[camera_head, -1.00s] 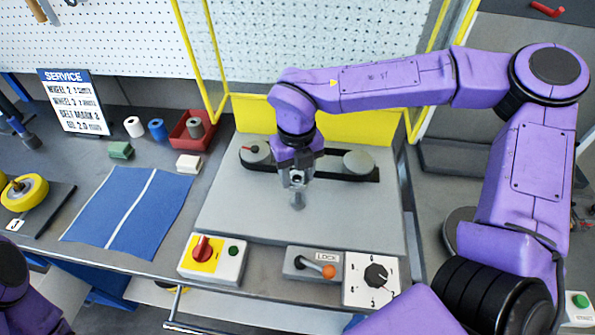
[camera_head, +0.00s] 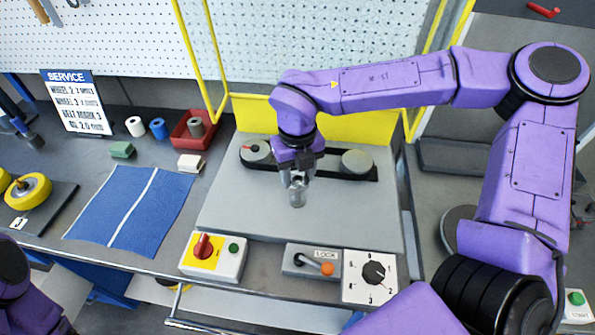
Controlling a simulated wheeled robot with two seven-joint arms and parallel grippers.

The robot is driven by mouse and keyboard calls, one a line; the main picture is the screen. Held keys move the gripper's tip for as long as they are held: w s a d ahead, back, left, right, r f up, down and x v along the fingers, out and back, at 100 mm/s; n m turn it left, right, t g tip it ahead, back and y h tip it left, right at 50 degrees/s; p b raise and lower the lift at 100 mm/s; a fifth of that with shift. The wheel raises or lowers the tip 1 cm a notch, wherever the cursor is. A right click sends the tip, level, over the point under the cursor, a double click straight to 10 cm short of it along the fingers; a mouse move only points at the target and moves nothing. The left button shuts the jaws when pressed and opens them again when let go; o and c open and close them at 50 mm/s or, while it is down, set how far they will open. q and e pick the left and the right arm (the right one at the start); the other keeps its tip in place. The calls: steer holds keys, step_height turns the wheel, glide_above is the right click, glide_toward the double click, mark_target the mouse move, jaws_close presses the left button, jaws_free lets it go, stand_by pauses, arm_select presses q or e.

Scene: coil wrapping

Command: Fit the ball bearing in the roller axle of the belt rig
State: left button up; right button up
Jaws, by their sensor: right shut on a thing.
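The belt rig is a grey plate (camera_head: 245,215) with two grey rollers joined by a black belt (camera_head: 320,170). The left roller (camera_head: 257,152) has a small red mark; the right roller (camera_head: 357,161) is plain. My right gripper (camera_head: 298,180) points down over the plate, in front of the belt. It is shut on a small grey metallic round piece (camera_head: 297,198), which looks like the ball bearing. I cannot tell whether the piece touches the plate. The roller axle's seat cannot be made out. My left gripper is out of view; only part of my left arm shows at the lower left.
A blue mat (camera_head: 135,205), a yellow wheel (camera_head: 28,190) and a red bin (camera_head: 187,138) lie left. A yellow frame (camera_head: 190,60) stands behind the rig.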

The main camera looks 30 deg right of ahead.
mark_target(297, 200)
stand_by(0.4)
steer(key=shift+f+b, duration=2)
steer(key=shift+f, duration=1.5)
steer(key=o, duration=1.2)
steer(key=shift+c, duration=0.2)
step_height(297, 200, up, 11)
steer(key=shift+f+b, duration=0.15)
steer(key=shift+b, duration=0.5)
steer(key=shift+f, duration=0.1)
